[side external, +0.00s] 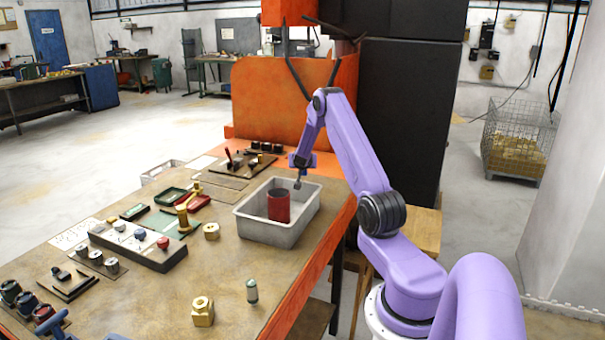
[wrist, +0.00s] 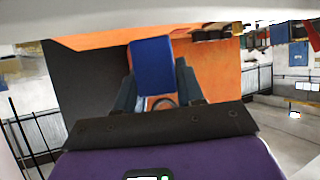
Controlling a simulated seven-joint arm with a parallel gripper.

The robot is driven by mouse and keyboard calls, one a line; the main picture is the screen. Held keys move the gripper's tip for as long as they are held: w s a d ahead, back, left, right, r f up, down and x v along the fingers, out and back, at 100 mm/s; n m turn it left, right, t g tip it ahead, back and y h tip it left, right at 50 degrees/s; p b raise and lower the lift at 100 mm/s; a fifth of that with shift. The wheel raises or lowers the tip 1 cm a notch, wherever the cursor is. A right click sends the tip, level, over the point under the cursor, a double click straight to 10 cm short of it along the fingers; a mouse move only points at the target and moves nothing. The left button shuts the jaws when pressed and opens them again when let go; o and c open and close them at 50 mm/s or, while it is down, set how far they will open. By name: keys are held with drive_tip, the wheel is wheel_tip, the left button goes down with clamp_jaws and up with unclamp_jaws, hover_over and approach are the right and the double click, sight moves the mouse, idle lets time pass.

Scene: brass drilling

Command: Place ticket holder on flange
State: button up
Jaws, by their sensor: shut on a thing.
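My gripper (side external: 298,174) is raised above the back of the grey bin on the bench. In the wrist view my gripper (wrist: 156,84) has its two dark fingers closed on the sides of a flat blue rectangular piece (wrist: 152,66), likely the ticket holder. The side view is too small to show the grip clearly. I cannot tell for sure which part is the flange. Brass parts stand on the bench: a block with a round top (side external: 203,311), a small ring-like part (side external: 211,230) and an upright post (side external: 182,217).
The grey bin (side external: 262,232) holds a red cylinder (side external: 279,205). A long block with coloured knobs (side external: 138,246), green (side external: 167,196) and red trays, and a green-topped cylinder (side external: 252,291) stand on the bench. An orange cabinet (side external: 255,95) rises behind. Bare bench lies at the front middle.

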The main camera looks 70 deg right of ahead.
sight(303, 172)
drive_tip(key=shift+w+d+f, duration=0.25)
drive_tip(key=shift+f, duration=1.75)
drive_tip(key=shift+f, duration=0.15)
drive_tip(key=o, duration=1.1)
drive_tip(key=shift+c, duration=0.2)
